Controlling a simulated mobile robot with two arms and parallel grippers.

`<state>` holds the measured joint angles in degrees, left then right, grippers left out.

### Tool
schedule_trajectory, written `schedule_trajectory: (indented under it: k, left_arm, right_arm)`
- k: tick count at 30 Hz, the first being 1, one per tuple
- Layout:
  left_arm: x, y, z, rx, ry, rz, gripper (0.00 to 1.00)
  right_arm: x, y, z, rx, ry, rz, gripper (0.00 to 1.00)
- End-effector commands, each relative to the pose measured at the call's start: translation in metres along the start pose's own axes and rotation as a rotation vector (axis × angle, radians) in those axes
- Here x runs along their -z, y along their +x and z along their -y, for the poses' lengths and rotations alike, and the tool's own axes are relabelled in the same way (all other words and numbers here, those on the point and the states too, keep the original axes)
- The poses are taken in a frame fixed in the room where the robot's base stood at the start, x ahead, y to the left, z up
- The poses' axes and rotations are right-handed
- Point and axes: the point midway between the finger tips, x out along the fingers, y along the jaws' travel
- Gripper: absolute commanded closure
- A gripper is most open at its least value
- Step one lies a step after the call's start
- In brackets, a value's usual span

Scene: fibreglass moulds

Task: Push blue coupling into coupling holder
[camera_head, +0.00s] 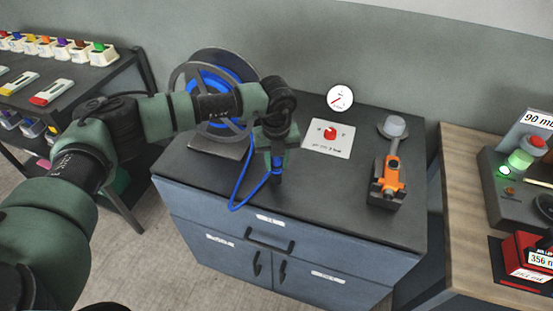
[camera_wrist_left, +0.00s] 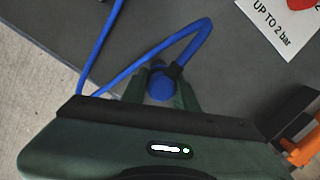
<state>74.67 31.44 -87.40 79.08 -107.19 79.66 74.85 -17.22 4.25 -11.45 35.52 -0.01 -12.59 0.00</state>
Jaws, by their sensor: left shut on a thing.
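My left gripper (camera_head: 277,164) is over the front middle of the blue cabinet's dark top. It is shut on the blue coupling, whose round blue end shows between the fingers in the left wrist view (camera_wrist_left: 161,86). The blue hose (camera_head: 238,190) loops from the coupling over the cabinet's front edge; it also shows in the left wrist view (camera_wrist_left: 140,62). A small dark part (camera_head: 278,179) shows right below the fingers. I cannot tell whether it is the coupling holder or the fingertips, nor how deep the coupling sits. My right gripper is not in view.
A hose reel (camera_head: 213,68) stands behind my left arm. A white plate with a red knob (camera_head: 329,132) and a gauge (camera_head: 340,97) are behind the gripper. An orange tool (camera_head: 392,174) stands to the right. The cabinet top (camera_head: 330,205) between is clear.

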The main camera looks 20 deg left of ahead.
Motion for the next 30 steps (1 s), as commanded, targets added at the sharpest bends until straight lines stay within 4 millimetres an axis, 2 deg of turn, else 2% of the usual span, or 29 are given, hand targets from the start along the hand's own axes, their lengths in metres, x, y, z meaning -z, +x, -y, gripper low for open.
schedule_trajectory:
  k: [30]
  left_arm:
    - [-0.0007,-0.0002,0.0002,-0.001,0.0,0.005,1.0]
  right_arm:
    - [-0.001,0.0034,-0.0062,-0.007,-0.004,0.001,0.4]
